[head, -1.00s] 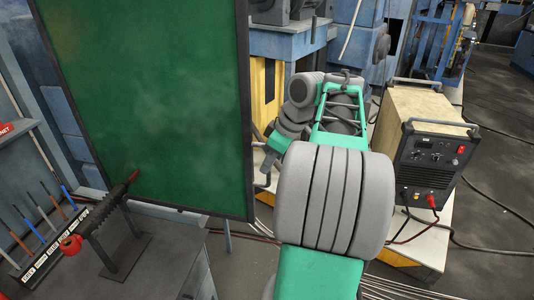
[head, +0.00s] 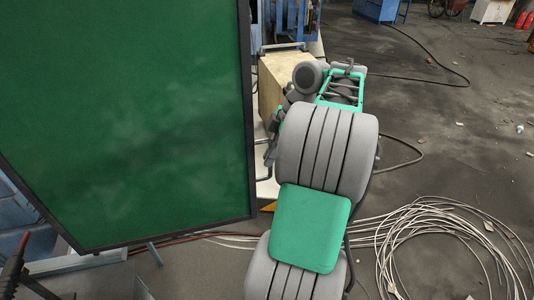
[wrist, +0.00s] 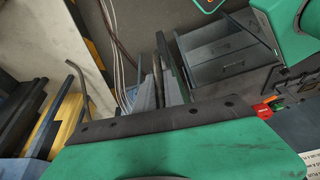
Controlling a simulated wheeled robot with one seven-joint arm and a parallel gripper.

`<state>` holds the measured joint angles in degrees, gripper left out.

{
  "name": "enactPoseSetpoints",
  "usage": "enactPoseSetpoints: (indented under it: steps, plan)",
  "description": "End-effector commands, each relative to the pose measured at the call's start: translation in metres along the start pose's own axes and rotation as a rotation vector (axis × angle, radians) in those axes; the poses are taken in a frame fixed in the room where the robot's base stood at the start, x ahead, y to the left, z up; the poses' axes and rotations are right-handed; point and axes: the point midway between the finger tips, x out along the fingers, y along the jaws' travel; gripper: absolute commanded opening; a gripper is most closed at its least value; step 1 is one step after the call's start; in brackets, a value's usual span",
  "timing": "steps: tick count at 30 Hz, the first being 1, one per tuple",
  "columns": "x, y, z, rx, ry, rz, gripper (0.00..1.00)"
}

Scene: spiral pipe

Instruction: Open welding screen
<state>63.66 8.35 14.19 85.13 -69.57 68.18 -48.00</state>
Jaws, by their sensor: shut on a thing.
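The welding screen (head: 125,110) is a green panel in a dark frame. It fills the left of the head view, standing upright and slightly slanted. A dark bar-like handle (head: 264,177) sticks out at its right edge. My gripper (head: 270,150) is at that edge, shut, partly hidden behind my arm. The wrist view shows my gripper's narrow fingers (wrist: 161,75) close together beyond a dark bolted plate. The exact contact is too small to see, but it lies at the screen's edge.
A pale-topped box (head: 285,75) stands behind my arm. Coiled cables (head: 440,245) lie on the floor at the right, with open floor beyond. A dark stand (head: 15,268) is at the lower left. Grey drawers (wrist: 225,50) show in the wrist view.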

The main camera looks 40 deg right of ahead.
Motion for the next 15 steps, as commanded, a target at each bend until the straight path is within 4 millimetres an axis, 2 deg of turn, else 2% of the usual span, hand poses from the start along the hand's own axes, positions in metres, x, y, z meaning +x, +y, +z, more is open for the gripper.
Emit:
enactPoseSetpoints:
  steps: [12, 13, 15]
  plan:
    - [-0.0017, 0.002, 0.0017, -0.002, 0.0, 0.004, 0.0]
    - [-0.0018, 0.002, 0.0017, -0.002, 0.0, 0.004, 0.15]
    - [-0.0018, 0.0019, 0.0019, -0.001, 0.0, 0.004, 0.21]
